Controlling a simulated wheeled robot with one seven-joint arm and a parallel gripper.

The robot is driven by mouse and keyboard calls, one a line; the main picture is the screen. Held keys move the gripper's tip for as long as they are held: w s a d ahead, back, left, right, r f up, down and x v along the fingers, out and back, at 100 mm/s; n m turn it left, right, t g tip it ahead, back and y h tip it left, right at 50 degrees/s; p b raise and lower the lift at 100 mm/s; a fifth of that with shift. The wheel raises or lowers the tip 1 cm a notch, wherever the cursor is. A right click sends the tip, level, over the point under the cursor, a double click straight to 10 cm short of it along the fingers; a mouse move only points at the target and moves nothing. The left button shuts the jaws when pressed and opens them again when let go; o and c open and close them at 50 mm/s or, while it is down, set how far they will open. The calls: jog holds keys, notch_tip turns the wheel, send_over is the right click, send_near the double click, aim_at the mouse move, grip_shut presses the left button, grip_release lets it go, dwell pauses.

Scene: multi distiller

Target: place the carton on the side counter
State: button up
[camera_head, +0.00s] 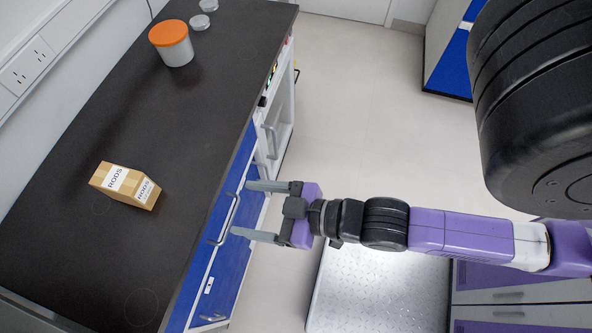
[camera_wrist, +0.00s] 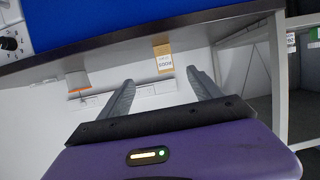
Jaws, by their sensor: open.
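The carton (camera_head: 124,185) is a small brown box with white labels reading RODS. It stands on the dark counter (camera_head: 150,110) at the left of the head view, near its front half. In the wrist view the carton (camera_wrist: 163,60) appears upside down beyond the fingers, on the far side of the counter edge. My gripper (camera_head: 241,208) is open and empty. Its fingers point left at the counter's front edge, to the right of the carton and well apart from it. In the wrist view my gripper (camera_wrist: 160,78) shows both fingers spread with nothing between them.
A white tub with an orange lid (camera_head: 172,42) and two small clear dishes (camera_head: 200,21) stand at the counter's far end. Blue drawers with handles (camera_head: 224,219) are below the front edge. A metal platform (camera_head: 375,290) stands under my arm. The floor beyond is clear.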

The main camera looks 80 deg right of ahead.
jog(key=r+v, duration=0.2)
jog(key=v, duration=0.9)
jog(key=shift+w+h, duration=0.3)
jog(key=shift+w, duration=0.05)
